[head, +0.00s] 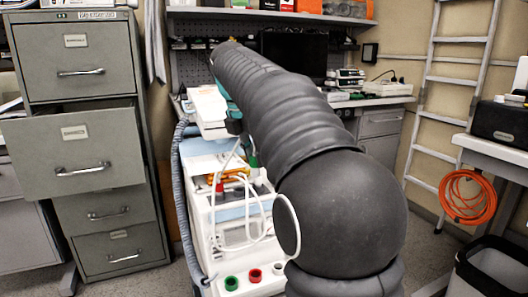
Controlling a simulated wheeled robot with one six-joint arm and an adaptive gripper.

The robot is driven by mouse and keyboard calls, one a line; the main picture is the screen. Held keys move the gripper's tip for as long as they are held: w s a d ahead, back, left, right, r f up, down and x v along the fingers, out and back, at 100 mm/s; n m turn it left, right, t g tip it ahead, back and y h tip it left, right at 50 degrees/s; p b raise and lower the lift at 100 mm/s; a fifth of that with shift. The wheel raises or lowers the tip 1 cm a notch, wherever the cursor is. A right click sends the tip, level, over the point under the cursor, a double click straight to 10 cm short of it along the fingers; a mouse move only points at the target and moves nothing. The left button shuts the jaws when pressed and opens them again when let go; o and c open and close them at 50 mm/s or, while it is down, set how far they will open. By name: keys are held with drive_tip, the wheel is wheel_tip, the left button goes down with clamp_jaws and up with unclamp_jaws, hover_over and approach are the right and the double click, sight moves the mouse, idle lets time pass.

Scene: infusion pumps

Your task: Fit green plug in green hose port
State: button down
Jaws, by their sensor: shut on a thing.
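My gripper (243,140) hangs at the far end of my arm, above the white pump cart (200,225). It is mostly hidden behind my arm. A small green piece, which looks like the green plug (252,158), shows just below the gripper, held in the air with a white hose near it. The green hose port (231,284) is a green ring on the cart's low front ledge, well below and nearer than the gripper. It is apart from the plug.
A red port (255,275) and a white port (278,268) sit right of the green one. A red plug (220,185) and looped white hoses (245,205) lie on the cart. A filing cabinet (85,140) with an open drawer stands left. My arm blocks the middle.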

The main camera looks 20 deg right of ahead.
drive_tip(key=s+a+b, duration=0.1)
drive_tip(key=s+a, duration=0.3)
drive_tip(key=a, duration=0.5)
drive_tip(key=shift+w+f+b, duration=0.2)
drive_tip(key=shift+f+b, duration=6.6)
drive_tip(key=shift+f, duration=6.6)
drive_tip(key=shift+a+x, duration=0.15)
drive_tip(key=shift+x, duration=0.65)
drive_tip(key=shift+a+x, duration=0.15)
drive_tip(key=shift+x, duration=0.6)
drive_tip(key=c, duration=0.8)
unclamp_jaws()
drive_tip(key=shift+s, duration=0.15)
drive_tip(key=shift+c, duration=0.2)
